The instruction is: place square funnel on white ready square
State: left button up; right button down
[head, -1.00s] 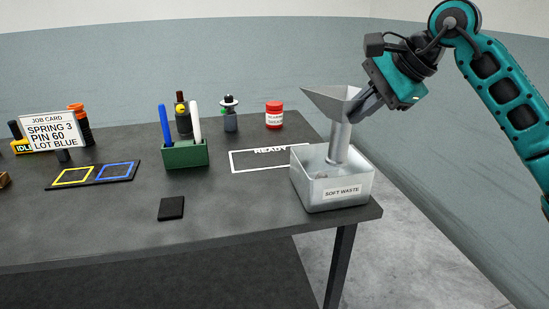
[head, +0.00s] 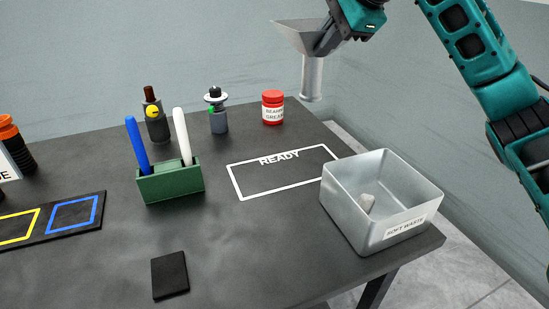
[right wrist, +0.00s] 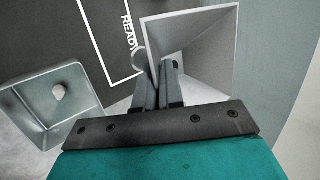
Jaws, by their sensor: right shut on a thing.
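The square funnel (head: 312,75) is grey metal, with a wide square mouth on top and a spout pointing down. My right gripper (head: 322,42) is shut on the funnel near its mouth and holds it upright in the air, above and behind the far right table edge. In the right wrist view the funnel's mouth (right wrist: 205,50) shows beside the gripper fingers (right wrist: 165,85). The white READY square (head: 238,186) is an outlined rectangle on the dark table, with nothing inside but its lettering. My left gripper is not in view.
A metal soft waste bin (head: 345,205) with a small pale lump stands at the right table corner, close to the READY outline. A red-lidded jar (head: 273,108), a small bottle (head: 217,118) and a green pen holder (head: 170,184) stand behind and left. A black pad (head: 170,275) lies in front.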

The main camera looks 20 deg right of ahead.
jog(key=shift+w+f, duration=0.15)
jog(key=shift+f, duration=0.1)
pick_arm(q)
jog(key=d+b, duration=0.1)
jog(key=b, duration=0.1)
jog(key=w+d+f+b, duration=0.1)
jog(key=b, duration=0.1)
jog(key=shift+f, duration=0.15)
pick_arm(e)
notch_tip(320, 180, down, 19)
jog(key=shift+f, duration=0.15)
jog(key=shift+f, duration=0.15)
jog(key=c, duration=1.7)
grip_release()
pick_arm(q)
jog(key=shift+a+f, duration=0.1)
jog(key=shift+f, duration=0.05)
pick_arm(e)
jog(key=o, duration=0.4)
jog(key=shift+o, duration=0.2)
